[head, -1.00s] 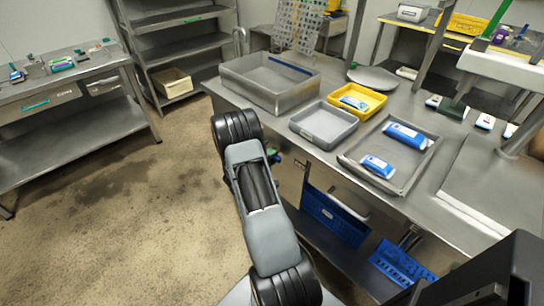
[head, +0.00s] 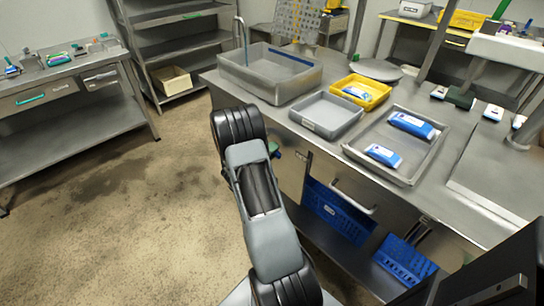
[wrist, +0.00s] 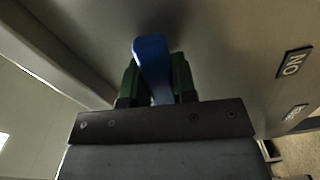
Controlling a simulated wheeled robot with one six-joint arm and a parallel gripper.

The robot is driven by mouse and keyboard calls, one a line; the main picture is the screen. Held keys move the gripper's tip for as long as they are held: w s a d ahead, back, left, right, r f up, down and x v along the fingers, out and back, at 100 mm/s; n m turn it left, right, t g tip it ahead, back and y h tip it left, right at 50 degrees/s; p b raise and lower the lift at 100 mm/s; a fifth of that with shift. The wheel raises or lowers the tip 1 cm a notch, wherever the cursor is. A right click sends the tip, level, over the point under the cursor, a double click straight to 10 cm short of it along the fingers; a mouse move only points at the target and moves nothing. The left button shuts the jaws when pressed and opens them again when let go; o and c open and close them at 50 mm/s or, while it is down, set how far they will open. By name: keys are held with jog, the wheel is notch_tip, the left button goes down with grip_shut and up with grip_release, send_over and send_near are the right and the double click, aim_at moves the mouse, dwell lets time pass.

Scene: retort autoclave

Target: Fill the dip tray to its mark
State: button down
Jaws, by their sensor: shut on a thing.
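A large grey metal basin (head: 242,80) with a blue line (head: 290,55) along its inside wall stands at the bench's left end in the head view; I take it for the dip tray. I cannot tell whether it holds liquid. A thin tap (head: 241,30) rises behind its left corner. In the wrist view my gripper (wrist: 156,78) has its green fingers shut on a blue handle-like piece (wrist: 150,50). What this piece belongs to is hidden. In the head view my arm covers most of the gripper, beside the bench front.
On the bench are a grey tray (head: 326,128), a yellow tray (head: 377,82) with a packet and a metal tray (head: 351,153) with two blue-white packets. Blue crates (head: 337,213) sit below. Labels, one reading "NO" (wrist: 293,62), show beside my gripper. The floor at left is clear.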

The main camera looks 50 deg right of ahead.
jog(key=f+m+b, duration=0.1)
jog(key=m+b, duration=0.1)
jog(key=b, duration=0.3)
jog(key=w+f+m+b, duration=0.1)
jog(key=m+b, duration=0.1)
jog(key=b, duration=0.3)
jog(key=f+m+b, duration=0.2)
jog(key=b, duration=0.4)
jog(key=shift+w+d+m, duration=0.1)
jog(key=shift+w+m, duration=0.2)
jog(key=shift+w, duration=0.1)
jog(key=shift+r, duration=0.15)
jog(key=c, duration=0.9)
grip_release()
jog(key=shift+w, duration=0.1)
jog(key=a, duration=0.4)
jog(key=a+p, duration=0.1)
jog(key=a, duration=0.4)
jog(key=w+a+p, duration=0.1)
jog(key=a, duration=0.3)
jog(key=shift+a, duration=0.4)
